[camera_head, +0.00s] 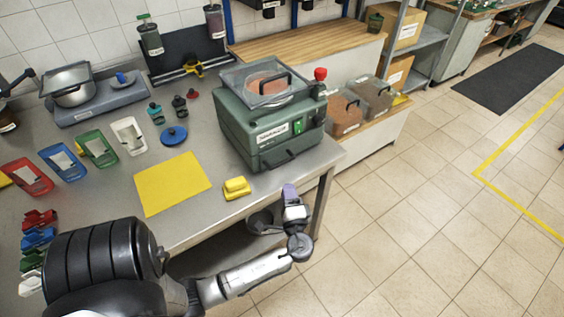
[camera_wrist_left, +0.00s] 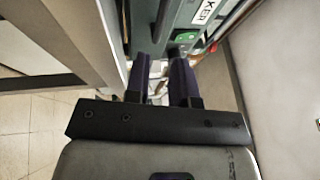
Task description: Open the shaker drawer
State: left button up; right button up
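The shaker is a green machine (camera_head: 262,128) with a clear lid, standing at the right end of the steel bench. Its drawer has a dark handle (camera_head: 291,159) low on the front face, and the drawer looks closed. My left gripper (camera_head: 289,187) is below and just in front of that handle, apart from it in the head view. In the left wrist view its two dark fingers (camera_wrist_left: 159,78) stand apart with a gap between them. The shaker's green front (camera_wrist_left: 188,22) with a label and green switch is just beyond the fingertips. My right gripper is not in view.
A yellow sponge (camera_head: 237,187) and yellow mat (camera_head: 172,183) lie on the bench left of the gripper. Bins (camera_head: 346,113) stand on the lower counter beyond. Open tiled floor lies to the right.

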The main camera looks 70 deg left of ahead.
aim_at(282, 162)
pick_arm(q)
jog(key=p+x, duration=0.1)
jog(key=x, duration=0.9)
jog(key=shift+w+a, duration=0.1)
jog(key=shift+a, duration=0.3)
jog(key=shift+c, duration=0.4)
grip_shut()
jog(key=shift+d, duration=0.15)
